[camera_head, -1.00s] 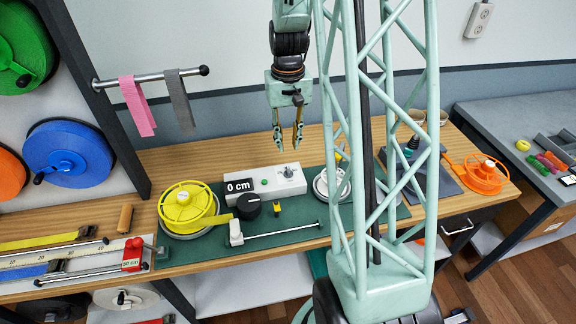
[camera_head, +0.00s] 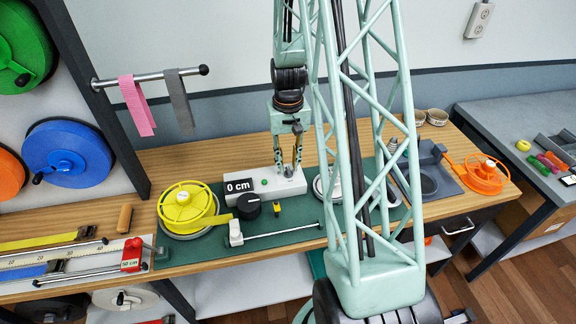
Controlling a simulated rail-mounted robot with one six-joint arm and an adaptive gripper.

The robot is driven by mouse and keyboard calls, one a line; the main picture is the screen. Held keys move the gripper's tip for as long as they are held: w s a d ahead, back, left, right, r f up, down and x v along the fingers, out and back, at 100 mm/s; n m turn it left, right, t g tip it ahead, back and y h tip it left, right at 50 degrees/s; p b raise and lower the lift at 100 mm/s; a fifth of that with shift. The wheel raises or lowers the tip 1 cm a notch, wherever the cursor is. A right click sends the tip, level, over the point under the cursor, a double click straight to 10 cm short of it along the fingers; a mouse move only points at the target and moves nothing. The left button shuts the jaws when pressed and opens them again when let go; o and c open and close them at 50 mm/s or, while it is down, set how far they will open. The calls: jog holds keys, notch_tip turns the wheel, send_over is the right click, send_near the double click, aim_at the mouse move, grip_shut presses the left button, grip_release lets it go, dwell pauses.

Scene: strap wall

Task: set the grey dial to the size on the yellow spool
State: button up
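The white box (camera_head: 256,188) on the green mat has a black display (camera_head: 239,187) reading "0 cm" and a green button (camera_head: 264,182). The small grey dial (camera_head: 288,173) sits on its right end. My gripper (camera_head: 289,168) points down with its fingertips at the dial, which they partly cover. The fingers look apart; contact with the dial cannot be made out. The yellow spool (camera_head: 187,203) lies left of the box, its yellow strap reaching toward a black knob (camera_head: 248,206). I cannot read any size on the spool.
A rod with a white slider (camera_head: 236,232) lies in front of the box. A white spool (camera_head: 322,186) is close on the right, partly behind my arm's lattice. An orange spool (camera_head: 483,174) is at the far right. Pink (camera_head: 136,105) and grey straps (camera_head: 180,100) hang from a bar.

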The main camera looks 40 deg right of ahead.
jog(key=shift+f, duration=0.6)
grip_shut()
jog(key=shift+m+b, duration=0.35)
jog(key=shift+m, duration=0.05)
jog(key=m+b, duration=0.2)
jog(key=m, duration=0.2)
jog(key=shift+d+m, duration=0.15)
jog(key=shift+m, duration=0.25)
jog(key=shift+s+m+b, duration=0.2)
jog(key=shift+m+b, duration=0.9)
jog(key=shift+m, duration=2.1)
